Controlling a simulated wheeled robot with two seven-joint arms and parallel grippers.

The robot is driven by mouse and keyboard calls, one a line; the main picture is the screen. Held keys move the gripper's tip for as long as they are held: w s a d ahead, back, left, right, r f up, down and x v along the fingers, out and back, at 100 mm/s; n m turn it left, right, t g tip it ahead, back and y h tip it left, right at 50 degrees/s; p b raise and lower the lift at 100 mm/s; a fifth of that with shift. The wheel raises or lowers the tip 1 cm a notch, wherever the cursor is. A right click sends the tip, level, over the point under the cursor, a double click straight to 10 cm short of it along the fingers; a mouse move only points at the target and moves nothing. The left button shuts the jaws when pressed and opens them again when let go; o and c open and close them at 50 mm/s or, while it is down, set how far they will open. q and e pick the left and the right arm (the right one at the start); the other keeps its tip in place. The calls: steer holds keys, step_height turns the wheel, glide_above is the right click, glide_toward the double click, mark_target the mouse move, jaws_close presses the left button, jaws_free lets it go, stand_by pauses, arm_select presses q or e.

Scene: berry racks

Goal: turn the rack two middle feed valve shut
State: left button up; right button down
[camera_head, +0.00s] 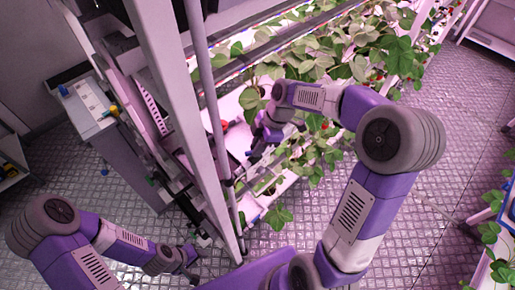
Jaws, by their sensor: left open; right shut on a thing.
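My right arm reaches across the berry rack (207,110), and its gripper (253,156) is at the rack's near end, beside the upright post and among leaves. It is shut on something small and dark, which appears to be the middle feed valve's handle. The valve itself is mostly hidden by the gripper, and its turn angle cannot be told. My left gripper (191,263) is open and low at the lower left, near the foot of the post, apart from the valve.
A grey cabinet (128,150) with small tools on top stands left of the rack. Strawberry plants (330,50) fill the rack shelves. Another planted rack (505,225) is at the right edge. The textured floor (465,120) between is mostly clear.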

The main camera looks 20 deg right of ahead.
steer(key=m+t+b, duration=0.1)
steer(key=m, duration=0.1)
steer(key=shift+s+m+b, duration=0.1)
steer(key=shift+m+b, duration=0.2)
steer(key=shift+m, duration=0.1)
steer(key=m+t+b, duration=0.1)
steer(key=m, duration=0.1)
steer(key=shift+s+a+m+h, duration=0.1)
steer(key=shift+s+m+h, duration=0.05)
steer(key=shift+m+h, duration=0.25)
steer(key=m+t+h+b, duration=0.1)
steer(key=m, duration=0.2)
steer(key=shift+a, duration=0.1)
steer(key=shift+s+a+m+t+h+b, duration=0.1)
steer(key=shift+m+t+h+b, duration=0.15)
steer(key=shift+m, duration=0.7)
steer(key=shift+s+m+t+h+b, duration=0.15)
steer(key=shift+m+h+b, duration=0.2)
steer(key=shift+m, duration=0.6)
steer(key=shift+w, duration=0.1)
steer(key=c, duration=1.1)
jaws_free()
steer(key=shift+r, duration=0.15)
